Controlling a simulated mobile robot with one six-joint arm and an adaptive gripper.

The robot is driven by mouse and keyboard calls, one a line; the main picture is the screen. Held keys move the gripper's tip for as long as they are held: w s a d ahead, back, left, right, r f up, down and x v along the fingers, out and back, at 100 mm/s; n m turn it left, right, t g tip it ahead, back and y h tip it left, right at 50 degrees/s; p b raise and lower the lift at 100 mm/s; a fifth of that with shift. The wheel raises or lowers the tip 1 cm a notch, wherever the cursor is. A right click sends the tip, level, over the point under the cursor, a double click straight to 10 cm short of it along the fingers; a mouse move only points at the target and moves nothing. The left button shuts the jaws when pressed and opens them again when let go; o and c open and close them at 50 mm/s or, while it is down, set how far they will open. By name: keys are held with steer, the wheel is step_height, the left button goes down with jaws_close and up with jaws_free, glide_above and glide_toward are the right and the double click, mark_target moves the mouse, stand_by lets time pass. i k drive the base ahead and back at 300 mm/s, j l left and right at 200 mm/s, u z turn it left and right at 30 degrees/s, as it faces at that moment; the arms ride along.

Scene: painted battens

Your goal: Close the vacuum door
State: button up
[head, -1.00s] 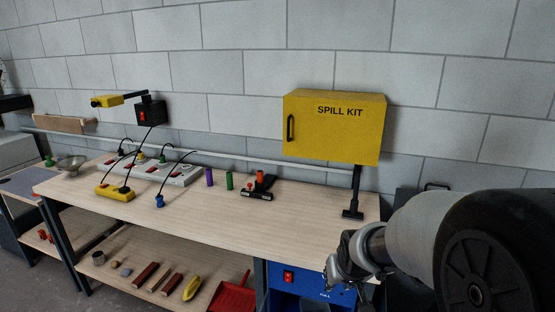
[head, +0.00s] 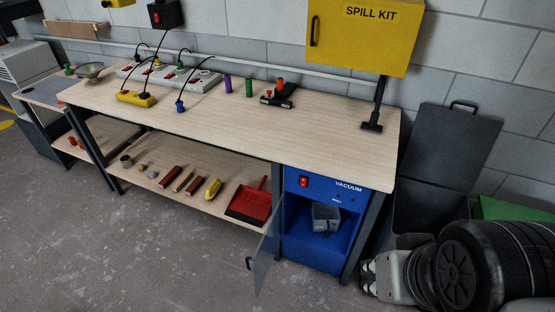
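The blue vacuum cabinet (head: 296,248) stands under the right end of the workbench, with "VACUUM" and a red switch on its upper panel. Its clear, see-through door (head: 268,248) stands open, swung out toward me on the left side. A small dark handle (head: 249,263) sits on the door's free edge. A grey bin (head: 326,217) shows inside the open compartment. My gripper (head: 367,277) is low at the right, just right of the cabinet and bench leg, apart from the door. Its fingers are small and turned side-on, so their opening is unclear.
The workbench (head: 200,125) has dark legs and a lower shelf; a red dustpan (head: 249,205) lies near the door's hinge side. A dark open-lidded bin (head: 440,155) stands right of the bench. The grey floor (head: 150,260) in front is clear.

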mark_target(262, 264)
steer(key=i+j+z, duration=0.2)
steer(key=j+z, duration=0.15)
steer(key=j, duration=0.55)
steer(key=j+z, duration=0.4)
steer(key=j, duration=0.5)
steer(key=j+z, duration=0.35)
steer(key=j, duration=0.6)
steer(key=k+l+u, duration=0.5)
steer(key=k+l, duration=0.1)
steer(key=k, duration=0.05)
